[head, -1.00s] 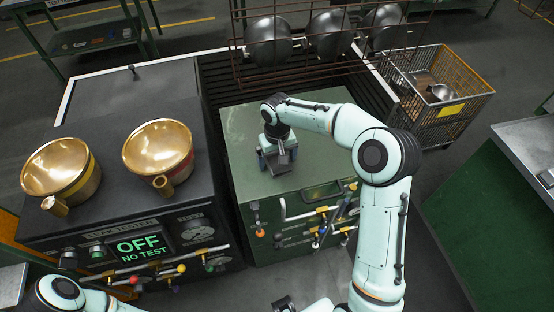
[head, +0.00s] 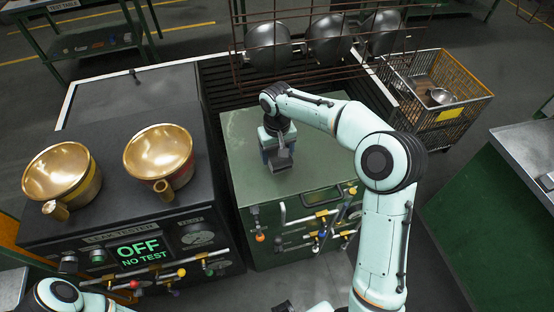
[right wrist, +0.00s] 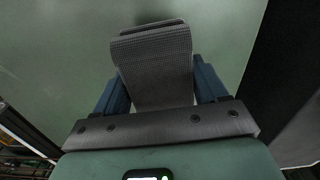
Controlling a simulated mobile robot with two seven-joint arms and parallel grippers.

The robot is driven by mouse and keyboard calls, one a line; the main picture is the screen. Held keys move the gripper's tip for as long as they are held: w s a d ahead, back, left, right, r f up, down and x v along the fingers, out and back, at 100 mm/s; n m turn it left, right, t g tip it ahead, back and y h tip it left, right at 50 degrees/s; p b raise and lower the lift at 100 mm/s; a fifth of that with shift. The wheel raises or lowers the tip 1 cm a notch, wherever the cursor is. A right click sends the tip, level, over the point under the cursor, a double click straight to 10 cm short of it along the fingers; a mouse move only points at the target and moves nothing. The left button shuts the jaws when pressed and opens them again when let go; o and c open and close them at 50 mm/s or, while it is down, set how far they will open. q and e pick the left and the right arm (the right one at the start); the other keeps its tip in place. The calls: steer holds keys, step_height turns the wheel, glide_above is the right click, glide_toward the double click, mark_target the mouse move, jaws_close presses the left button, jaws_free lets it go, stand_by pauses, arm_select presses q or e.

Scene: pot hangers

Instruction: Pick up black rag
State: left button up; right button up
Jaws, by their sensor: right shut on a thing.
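The black rag (right wrist: 155,60) is a dark grey ribbed cloth in the right wrist view, between the two blue fingers of my right gripper (right wrist: 162,85). Its far end is folded over and sticks out past the fingertips. In the head view the rag (head: 283,158) shows as a small dark patch at the gripper. My right gripper (head: 277,145) is shut on it, over the top of the green cabinet (head: 240,125). I cannot tell how far the rag is above the surface. Of my left arm only links show at the bottom left; I see no left gripper.
A dark leak tester (head: 100,120) with two brass pans (head: 158,155) stands on the left. A wire rack (head: 240,70) with hanging pans (head: 268,45) is behind. A wire cart (head: 465,95) stands at the back right. Hoses and valves (head: 320,220) line the cabinet front.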

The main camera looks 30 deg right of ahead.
arm_select(q)
steer(key=w+r+p, duration=0.2)
steer(key=r, duration=0.1)
steer(key=shift+w+r, duration=0.2)
steer(key=shift+w, duration=0.05)
arm_select(e)
step_height(320, 180, up, 15)
steer(key=shift+o, duration=0.4)
